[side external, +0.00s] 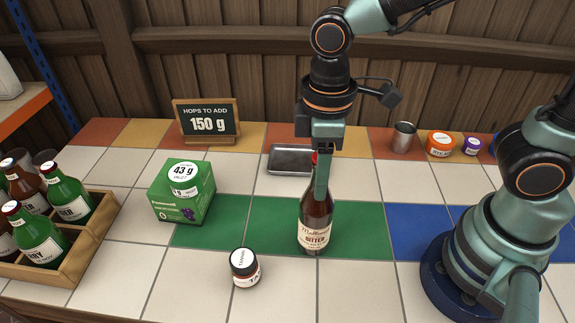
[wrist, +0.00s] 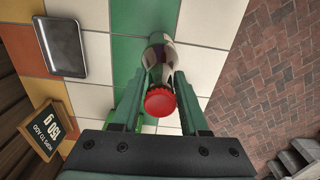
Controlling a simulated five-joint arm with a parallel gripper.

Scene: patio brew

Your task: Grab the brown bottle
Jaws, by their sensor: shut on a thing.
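The brown bottle (side external: 315,218) has a cream label reading "BITTER" and a red cap. It stands upright on the green tile strip in the side view. My gripper (side external: 321,172) points straight down over it and is shut on its upper neck. One finger hides part of the neck and cap. In the wrist view the red cap of the bottle (wrist: 160,101) sits between the two green fingers of my gripper (wrist: 160,92), and the bottle's body extends away beyond the cap.
A wooden crate (side external: 92,240) with several bottles stands at left. A green scale box (side external: 180,203), a small jar (side external: 245,268) and a metal tray (side external: 291,160) are near the bottle. A chalkboard (side external: 207,121), metal cup (side external: 403,138) and orange tub (side external: 440,143) stand behind.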

